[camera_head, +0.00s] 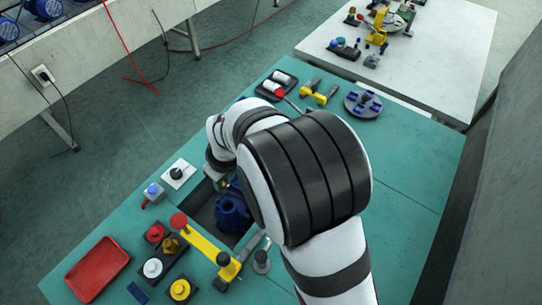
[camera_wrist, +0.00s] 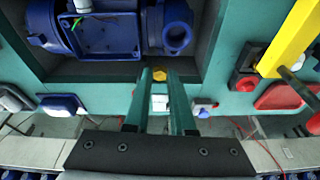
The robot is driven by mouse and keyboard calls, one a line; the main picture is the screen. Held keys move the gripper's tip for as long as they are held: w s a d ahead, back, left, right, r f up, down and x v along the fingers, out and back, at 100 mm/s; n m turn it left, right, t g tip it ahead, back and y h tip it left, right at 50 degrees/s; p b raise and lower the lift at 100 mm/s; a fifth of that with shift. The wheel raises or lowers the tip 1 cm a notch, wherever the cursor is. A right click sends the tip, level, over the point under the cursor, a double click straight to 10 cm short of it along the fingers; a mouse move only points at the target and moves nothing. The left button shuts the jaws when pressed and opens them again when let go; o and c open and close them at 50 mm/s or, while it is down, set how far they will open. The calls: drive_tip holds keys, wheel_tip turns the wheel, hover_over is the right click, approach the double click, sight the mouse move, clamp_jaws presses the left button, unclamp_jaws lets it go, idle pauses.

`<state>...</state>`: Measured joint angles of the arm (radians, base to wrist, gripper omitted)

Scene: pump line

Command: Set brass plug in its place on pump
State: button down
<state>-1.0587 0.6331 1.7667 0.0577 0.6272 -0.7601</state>
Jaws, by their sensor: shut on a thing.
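My gripper (camera_wrist: 160,80) is shut on the brass plug (camera_wrist: 160,75), a small golden piece between its fingertips in the wrist view. The pump (camera_wrist: 105,30) is a blue body with a round ring-shaped port, set in a recess in the teal table. In the wrist view the plug shows just below the pump, seemingly apart from it; its height above the table is unclear. In the head view the pump (camera_head: 232,212) is partly hidden by my arm, and my gripper is mostly hidden.
A yellow lever bar (camera_head: 205,242) with a red knob lies in front of the pump. A dark holder with several coloured round parts (camera_head: 152,268) and a red tray (camera_head: 97,270) stand at the front left.

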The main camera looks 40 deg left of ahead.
drive_tip(key=shift+s+a+f+n, duration=0.1)
drive_tip(key=shift+s+a+n, duration=0.15)
drive_tip(key=shift+s, duration=0.35)
drive_tip(key=shift+s+a+f+n, duration=0.15)
drive_tip(key=shift+s+n, duration=0.1)
drive_tip(key=shift+s, duration=0.35)
drive_tip(key=shift+d+x, duration=0.2)
drive_tip(key=shift+x, duration=0.55)
drive_tip(key=shift+d+x, duration=0.15)
drive_tip(key=shift+x, duration=0.55)
drive_tip(key=shift+d+x, duration=0.2)
drive_tip(key=shift+x, duration=0.55)
drive_tip(key=shift+f, duration=0.4)
drive_tip(key=c, duration=0.7)
unclamp_jaws()
drive_tip(key=v, duration=0.3)
drive_tip(key=a+v, duration=0.1)
drive_tip(key=v, duration=0.2)
drive_tip(key=shift+a+r, duration=0.1)
drive_tip(key=shift+a, duration=0.1)
